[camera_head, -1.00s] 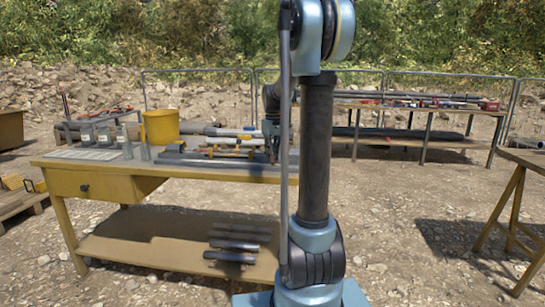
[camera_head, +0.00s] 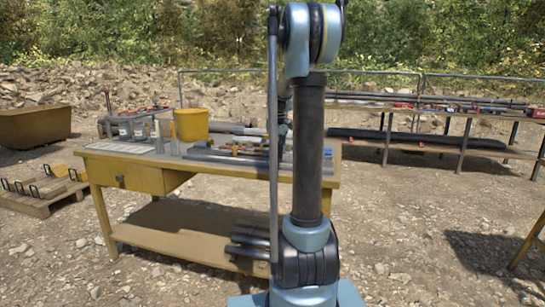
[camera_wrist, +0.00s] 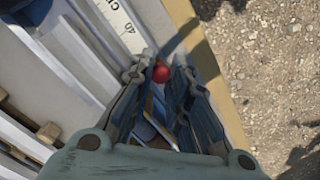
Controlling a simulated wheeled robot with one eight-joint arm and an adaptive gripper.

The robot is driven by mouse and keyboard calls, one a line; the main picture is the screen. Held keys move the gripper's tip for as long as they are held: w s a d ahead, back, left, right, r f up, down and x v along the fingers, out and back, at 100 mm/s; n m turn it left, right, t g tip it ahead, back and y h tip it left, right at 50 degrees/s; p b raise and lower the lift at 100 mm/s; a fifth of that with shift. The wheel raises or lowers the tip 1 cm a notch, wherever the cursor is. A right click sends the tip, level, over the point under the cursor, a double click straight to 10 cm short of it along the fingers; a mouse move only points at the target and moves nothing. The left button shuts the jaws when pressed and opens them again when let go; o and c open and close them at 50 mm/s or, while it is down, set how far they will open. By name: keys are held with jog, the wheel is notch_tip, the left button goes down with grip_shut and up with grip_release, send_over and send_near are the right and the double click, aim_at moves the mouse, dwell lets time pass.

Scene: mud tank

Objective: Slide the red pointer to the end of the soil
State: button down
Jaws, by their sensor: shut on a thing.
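In the wrist view, the red pointer (camera_wrist: 161,72) shows as a small round red tip between the fingertips of my gripper (camera_wrist: 159,76). The fingers are closed in on it; its lower part is hidden between them. A white scale (camera_wrist: 112,22) marked 40 and CM lies just above and left of the fingertips. In the head view, my arm hides the gripper and the pointer. The soil cannot be clearly made out in either view.
The yellow-framed table (camera_head: 270,168) carries a yellow bucket (camera_head: 191,124) and several pipes and tools. A second table (camera_head: 440,112) with long pipes stands behind at the right. A pallet (camera_head: 40,195) lies at left.

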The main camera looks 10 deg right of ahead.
jog(key=shift+w+a, duration=0.1)
jog(key=shift+w, duration=0.05)
jog(key=c, duration=1.5)
grip_release()
jog(key=shift+r, duration=0.1)
notch_tip(320, 180, up, 12)
jog(key=shift+f, duration=0.1)
